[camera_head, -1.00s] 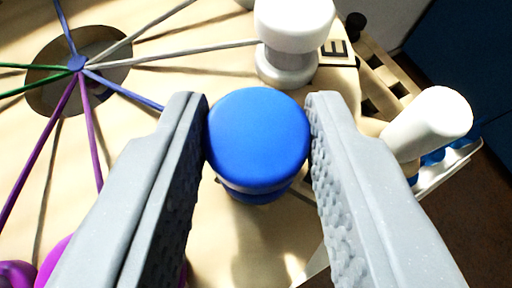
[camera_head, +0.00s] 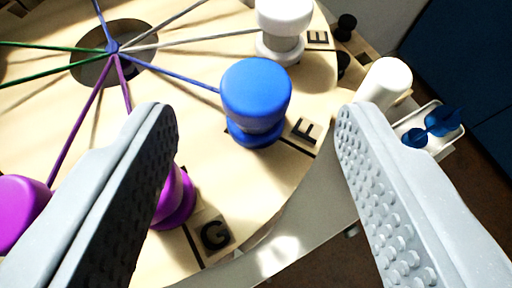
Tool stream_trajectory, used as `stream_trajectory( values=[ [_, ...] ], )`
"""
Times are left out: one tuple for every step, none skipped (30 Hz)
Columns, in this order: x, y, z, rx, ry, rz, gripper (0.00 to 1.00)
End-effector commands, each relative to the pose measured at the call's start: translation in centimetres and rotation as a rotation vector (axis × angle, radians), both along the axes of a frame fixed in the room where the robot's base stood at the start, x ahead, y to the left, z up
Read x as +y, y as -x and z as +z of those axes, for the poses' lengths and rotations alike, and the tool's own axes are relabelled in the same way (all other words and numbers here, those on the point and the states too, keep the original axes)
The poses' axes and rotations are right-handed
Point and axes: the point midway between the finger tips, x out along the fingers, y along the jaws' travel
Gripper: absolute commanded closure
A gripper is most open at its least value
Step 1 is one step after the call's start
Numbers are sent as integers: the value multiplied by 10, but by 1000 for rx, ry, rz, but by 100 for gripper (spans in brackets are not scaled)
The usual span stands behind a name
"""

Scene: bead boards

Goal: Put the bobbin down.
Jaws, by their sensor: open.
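The blue bobbin (camera_head: 255,100) stands upright on the round wooden board (camera_head: 240,190), beside a tile marked F (camera_head: 305,131). A blue cord runs from it to the hub (camera_head: 112,47) over the dark hole. My gripper (camera_head: 250,115) is open wide and empty. Its two grey studded fingers are apart from the blue bobbin, which lies in the gap between them, farther off and touched by neither. The left finger hides part of a purple bobbin (camera_head: 174,198).
A white bobbin (camera_head: 282,28) stands behind, by a tile marked E. Another purple bobbin (camera_head: 20,212) is at the left, and a tile marked G (camera_head: 215,233) lies near the front edge. A white cylinder (camera_head: 384,81) and a tray with blue pieces (camera_head: 432,126) are at the right.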

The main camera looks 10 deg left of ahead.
Motion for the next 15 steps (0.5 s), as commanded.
stream_trajectory(
  values=[
    [-1,6,4,-1,-1,0,49],
    [-1,10,5,0,-1,0,49],
    [-2,15,7,1,-2,-1,49],
    [-2,19,9,1,-2,-1,49],
    [-3,22,11,1,-2,-1,49],
    [-3,27,14,0,-2,-1,49],
    [-4,30,16,0,-2,-1,49],
    [-4,34,18,0,-2,-1,49],
    [-4,38,20,0,-2,-1,49],
    [-5,41,22,0,-2,-1,49],
    [-5,44,24,-1,-2,-1,49],
    [-5,48,27,-2,-2,-1,49],
    [-6,50,29,-3,-2,-1,49],
    [-6,53,30,-4,-2,-1,49],
    [-6,56,32,-4,-1,0,49]
  ],
)
